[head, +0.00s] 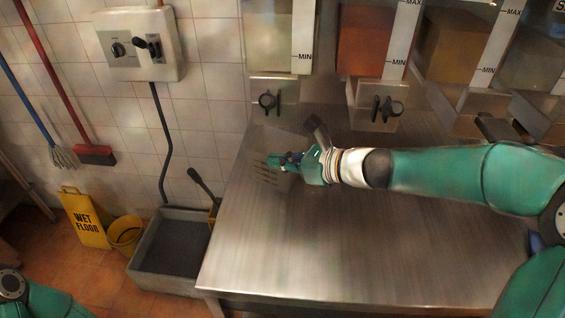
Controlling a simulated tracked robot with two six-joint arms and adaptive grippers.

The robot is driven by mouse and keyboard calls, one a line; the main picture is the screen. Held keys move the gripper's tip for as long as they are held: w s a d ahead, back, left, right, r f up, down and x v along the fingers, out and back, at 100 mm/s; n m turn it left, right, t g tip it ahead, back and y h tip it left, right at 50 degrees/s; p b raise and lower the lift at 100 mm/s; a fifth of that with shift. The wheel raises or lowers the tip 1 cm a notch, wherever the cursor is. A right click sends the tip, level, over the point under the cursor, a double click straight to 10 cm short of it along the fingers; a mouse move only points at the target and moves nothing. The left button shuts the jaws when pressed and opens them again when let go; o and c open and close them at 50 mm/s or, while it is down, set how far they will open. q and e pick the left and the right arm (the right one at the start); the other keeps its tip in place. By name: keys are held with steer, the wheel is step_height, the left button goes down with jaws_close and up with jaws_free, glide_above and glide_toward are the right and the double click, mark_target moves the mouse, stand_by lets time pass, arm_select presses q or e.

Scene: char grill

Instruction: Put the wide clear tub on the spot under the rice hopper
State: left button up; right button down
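A faint see-through shape, which looks like the wide clear tub (287,139), is on the steel counter at its back left, below and a little in front of the leftmost hopper. That hopper (278,35) has pale contents that look like rice, with a dark knob (268,101) on its outlet. My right gripper (274,162) reaches in from the right and overlaps the tub. Its fingers are small and blurred, so I cannot tell whether they grip the tub's wall. My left gripper is out of view; only a bit of my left arm shows at the lower left.
More hoppers, one with orange contents (370,45), line the back wall to the right. The steel counter (320,250) is bare in its front middle. A grey floor basin (150,262), a yellow bucket (124,235) and a wet floor sign (85,220) stand left of it.

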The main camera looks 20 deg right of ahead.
steer(key=c, duration=1.8)
jaws_free()
steer(key=shift+f, duration=0.1)
steer(key=o, duration=0.5)
steer(key=shift+s+d+r, duration=0.15)
steer(key=shift+d+r, duration=0.05)
steer(key=v, duration=1.1)
steer(key=shift+s+d+p, duration=0.2)
steer(key=shift+s+p, duration=0.05)
steer(key=shift+p, duration=0.1)
